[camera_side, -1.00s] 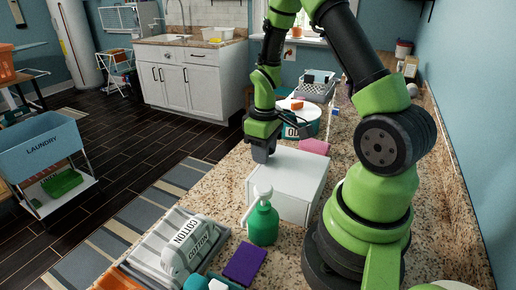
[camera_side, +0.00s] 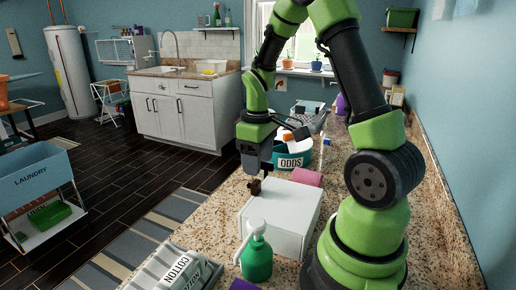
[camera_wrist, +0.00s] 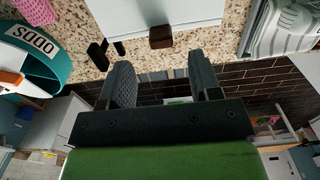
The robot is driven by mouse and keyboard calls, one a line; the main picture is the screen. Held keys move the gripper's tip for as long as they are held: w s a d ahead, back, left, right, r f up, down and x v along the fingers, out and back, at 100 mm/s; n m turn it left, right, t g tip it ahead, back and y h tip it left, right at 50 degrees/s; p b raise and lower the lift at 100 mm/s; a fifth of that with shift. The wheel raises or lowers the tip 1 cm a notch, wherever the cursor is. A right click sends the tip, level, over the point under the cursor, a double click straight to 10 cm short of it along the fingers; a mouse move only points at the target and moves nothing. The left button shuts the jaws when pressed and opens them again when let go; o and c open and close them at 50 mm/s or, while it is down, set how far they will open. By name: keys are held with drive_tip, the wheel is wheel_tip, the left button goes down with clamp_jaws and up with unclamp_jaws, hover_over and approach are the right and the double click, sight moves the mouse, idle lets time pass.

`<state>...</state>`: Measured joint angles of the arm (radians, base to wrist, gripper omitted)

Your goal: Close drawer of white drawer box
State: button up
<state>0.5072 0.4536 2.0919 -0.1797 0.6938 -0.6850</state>
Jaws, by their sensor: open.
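The white drawer box (camera_side: 282,208) stands on the granite counter beside my arm. It also shows at the top of the wrist view (camera_wrist: 165,14). A small brown block, apparently its drawer handle (camera_wrist: 160,37), sticks out at the box's edge; the side view shows it at the box's far left corner (camera_side: 255,187). I cannot tell how far the drawer is out. My gripper (camera_wrist: 162,76) points down just off that side, above the counter edge. Its two dark fingers are apart with nothing between them, and the handle lies ahead of the gap.
A teal tub labelled ODDS (camera_side: 294,155) and a pink item (camera_side: 307,177) stand behind the box. A green pump bottle (camera_side: 257,257) stands in front. A grey container with a COTTON label (camera_side: 185,270) is at the near left. Dark floor lies beyond the counter edge.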

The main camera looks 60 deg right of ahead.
wheel_tip(320, 180, up, 3)
drive_tip(key=shift+r, duration=0.15)
drive_tip(key=shift+a+r, duration=0.1)
drive_tip(key=shift+r, duration=0.1)
drive_tip(key=s+a+r+m+t+y, duration=0.1)
drive_tip(key=s+a+r+m+t, duration=0.1)
drive_tip(key=a+r, duration=0.4)
drive_tip(key=s+a+r+m+t+y, duration=0.1)
drive_tip(key=s+a+r+m+t, duration=0.1)
drive_tip(key=s+a+r+t, duration=0.3)
drive_tip(key=s+a+r, duration=0.1)
drive_tip(key=s+a, duration=0.1)
drive_tip(key=a, duration=0.2)
drive_tip(key=shift+a+r, duration=0.15)
drive_tip(key=shift+a, duration=0.15)
